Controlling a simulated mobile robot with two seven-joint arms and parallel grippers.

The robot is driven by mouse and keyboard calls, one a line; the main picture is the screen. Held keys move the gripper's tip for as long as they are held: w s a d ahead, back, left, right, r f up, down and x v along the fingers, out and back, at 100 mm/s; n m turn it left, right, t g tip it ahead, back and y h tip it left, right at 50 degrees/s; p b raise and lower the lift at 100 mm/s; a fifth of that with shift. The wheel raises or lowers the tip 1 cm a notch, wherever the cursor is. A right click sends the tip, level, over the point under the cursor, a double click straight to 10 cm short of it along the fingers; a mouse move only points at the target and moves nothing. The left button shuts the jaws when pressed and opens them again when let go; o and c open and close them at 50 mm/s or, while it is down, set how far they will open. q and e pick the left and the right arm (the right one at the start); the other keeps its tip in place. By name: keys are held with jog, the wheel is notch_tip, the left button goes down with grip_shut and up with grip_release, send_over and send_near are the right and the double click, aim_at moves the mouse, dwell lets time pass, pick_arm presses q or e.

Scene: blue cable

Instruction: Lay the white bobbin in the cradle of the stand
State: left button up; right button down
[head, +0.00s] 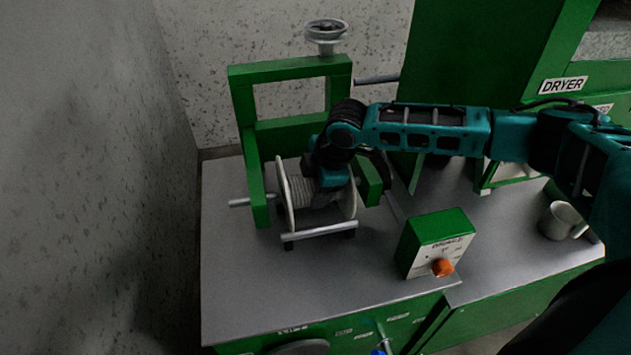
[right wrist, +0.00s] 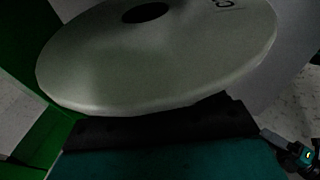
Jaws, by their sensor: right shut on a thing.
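The white bobbin (head: 284,199) has two round flanges and pale winding between them. It sits between the posts of the green stand (head: 291,68), behind a metal bar (head: 318,231) on dark feet. My right gripper (head: 327,188) reaches in from the right and is shut on the bobbin from above. In the right wrist view a bobbin flange (right wrist: 160,55) with a dark centre hole fills the top, close against the dark gripper. The arm hides part of the bobbin, and I cannot tell whether it rests in the cradle. My left gripper is out of view.
A green control box (head: 437,243) with an orange knob stands right of the bobbin. A white mug (head: 562,221) is farther right. A handwheel (head: 325,32) tops the stand. The grey worktop (head: 240,290) is clear at front left.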

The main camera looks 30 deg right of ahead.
jog(key=shift+c, duration=2)
grip_release()
jog(key=shift+r, duration=0.1)
jog(key=o, duration=0.4)
jog(key=shift+s+f, duration=0.1)
jog(key=shift+f, duration=0.1)
jog(key=p+v, duration=0.1)
jog(key=v, duration=1.2)
jog(key=shift+r, duration=0.1)
